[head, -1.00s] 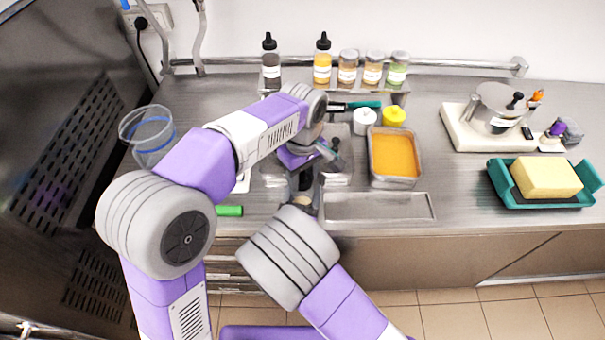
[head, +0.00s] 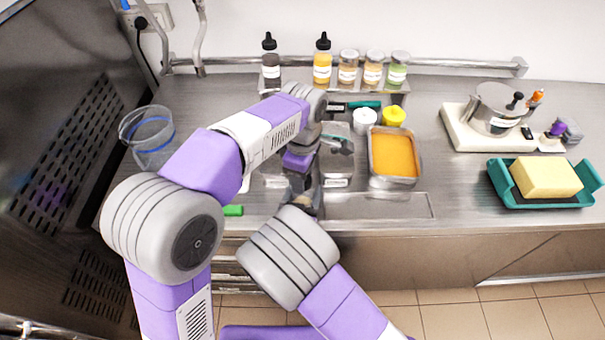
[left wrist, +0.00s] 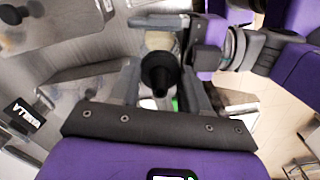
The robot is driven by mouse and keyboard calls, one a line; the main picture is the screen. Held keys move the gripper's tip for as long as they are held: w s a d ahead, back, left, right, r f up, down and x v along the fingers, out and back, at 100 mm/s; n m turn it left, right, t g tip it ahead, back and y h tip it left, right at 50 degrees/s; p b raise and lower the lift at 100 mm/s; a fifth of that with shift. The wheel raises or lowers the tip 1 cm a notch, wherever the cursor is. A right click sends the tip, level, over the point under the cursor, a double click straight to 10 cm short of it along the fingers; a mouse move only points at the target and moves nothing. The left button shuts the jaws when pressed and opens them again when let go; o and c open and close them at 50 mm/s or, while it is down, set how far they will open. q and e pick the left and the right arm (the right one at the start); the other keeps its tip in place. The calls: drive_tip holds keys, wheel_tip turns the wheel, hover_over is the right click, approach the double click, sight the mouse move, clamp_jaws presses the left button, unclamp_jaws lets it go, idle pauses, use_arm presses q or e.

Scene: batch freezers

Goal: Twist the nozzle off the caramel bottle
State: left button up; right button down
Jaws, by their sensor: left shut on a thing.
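The black nozzle (left wrist: 160,72) is between the fingers of my left gripper (left wrist: 160,82) in the left wrist view. Those fingers are shut on it. In the head view my left gripper (head: 302,186) points down at the counter's front edge, beneath its wrist. The caramel bottle's body is mostly hidden under the nozzle and the grippers, and I cannot read its label. My right arm comes in from the right in the left wrist view, with what looks like its gripper (left wrist: 207,58) close beside the nozzle. Its fingers and what they hold are not clear.
A dark-brown bottle (head: 271,65), a yellow bottle (head: 322,65) and several jars stand on a back shelf. An orange-filled pan (head: 393,184) and a flat empty tray (head: 432,206) lie to the right. A green object (head: 233,210) lies at the front left.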

use_arm(q)
drive_tip(key=shift+r, duration=0.2)
drive_tip(key=shift+r, duration=0.95)
drive_tip(key=shift+r, duration=2)
use_arm(e)
drive_tip(key=shift+c, duration=0.7)
unclamp_jaws()
